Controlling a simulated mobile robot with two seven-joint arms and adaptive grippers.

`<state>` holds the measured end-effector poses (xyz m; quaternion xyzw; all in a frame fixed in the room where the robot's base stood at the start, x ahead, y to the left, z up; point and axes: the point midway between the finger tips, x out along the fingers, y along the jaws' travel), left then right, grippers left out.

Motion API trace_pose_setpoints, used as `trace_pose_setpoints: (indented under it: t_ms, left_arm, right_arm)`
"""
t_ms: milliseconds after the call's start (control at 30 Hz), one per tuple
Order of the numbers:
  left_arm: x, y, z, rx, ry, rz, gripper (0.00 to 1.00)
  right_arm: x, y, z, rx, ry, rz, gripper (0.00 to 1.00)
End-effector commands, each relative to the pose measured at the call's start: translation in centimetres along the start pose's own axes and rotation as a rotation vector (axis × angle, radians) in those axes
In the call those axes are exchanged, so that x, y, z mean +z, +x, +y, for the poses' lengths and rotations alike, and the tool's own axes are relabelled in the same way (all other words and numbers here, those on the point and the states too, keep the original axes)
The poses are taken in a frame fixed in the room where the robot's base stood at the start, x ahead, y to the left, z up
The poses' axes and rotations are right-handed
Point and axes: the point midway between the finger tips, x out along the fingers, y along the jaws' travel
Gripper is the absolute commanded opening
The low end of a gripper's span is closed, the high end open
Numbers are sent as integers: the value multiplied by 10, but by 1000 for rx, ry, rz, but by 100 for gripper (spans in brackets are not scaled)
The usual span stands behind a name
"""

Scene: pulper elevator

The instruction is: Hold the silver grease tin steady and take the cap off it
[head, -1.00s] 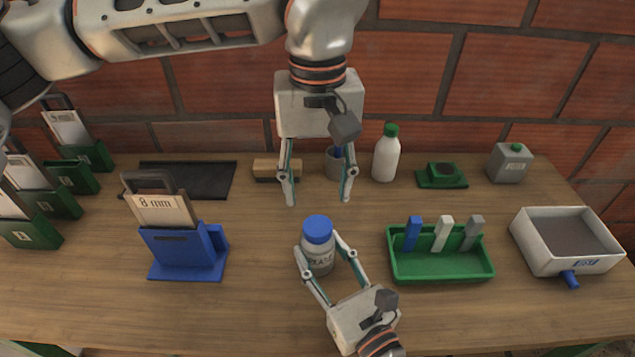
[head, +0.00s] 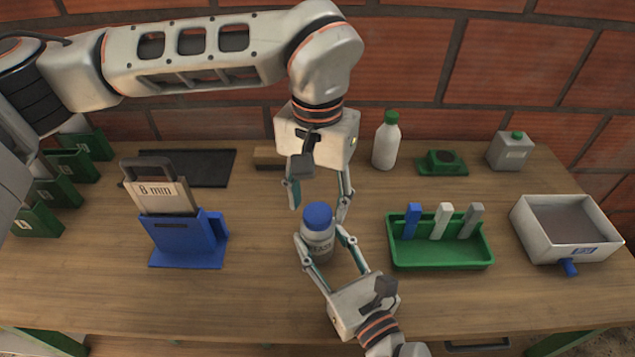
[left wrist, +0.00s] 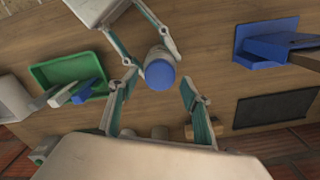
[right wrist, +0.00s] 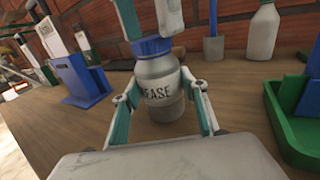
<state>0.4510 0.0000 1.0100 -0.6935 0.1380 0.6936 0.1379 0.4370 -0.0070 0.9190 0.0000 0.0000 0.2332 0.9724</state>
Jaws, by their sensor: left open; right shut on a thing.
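The silver grease tin (head: 318,240) stands upright on the wooden bench, with its blue cap (head: 317,215) on. The right wrist view shows the tin (right wrist: 155,90) with "EASE" legible on its side. My right gripper (head: 322,240) is shut on the tin's body from the front, one finger on each side. My left gripper (head: 318,206) points down above and just behind the cap, its fingers open. In the left wrist view the cap (left wrist: 160,73) lies between and beyond the open fingertips, apart from them.
A blue stand (head: 187,245) with an "8 mm" plate is to the left. A green tray (head: 440,258) with blue, white and grey pieces is to the right. A white bottle (head: 386,145) stands behind. A white box (head: 565,235) sits at far right. Bare bench lies in front.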

Motion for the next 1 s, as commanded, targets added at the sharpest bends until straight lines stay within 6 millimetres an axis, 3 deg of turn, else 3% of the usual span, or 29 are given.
trace_pose_setpoints:
  t_ms: [200,467,600,633,867,1000]
  left_arm:
    - [0,13,0,0,0,0,48]
    - [0,14,0,0,0,0,48]
    - [0,14,0,0,0,0,12]
    - [0,14,0,0,0,0,8]
    - [0,14,0,-1,-22,1,8]
    - [0,13,0,-1,-170,0,8]
  right_arm:
    - [0,0,0,0,0,0,0]
    - [0,0,0,0,0,0,0]
    - [0,0,0,0,0,0,0]
    - [0,0,0,0,0,0,0]
    - [0,0,0,0,0,0,0]
    - [0,0,0,0,0,0,0]
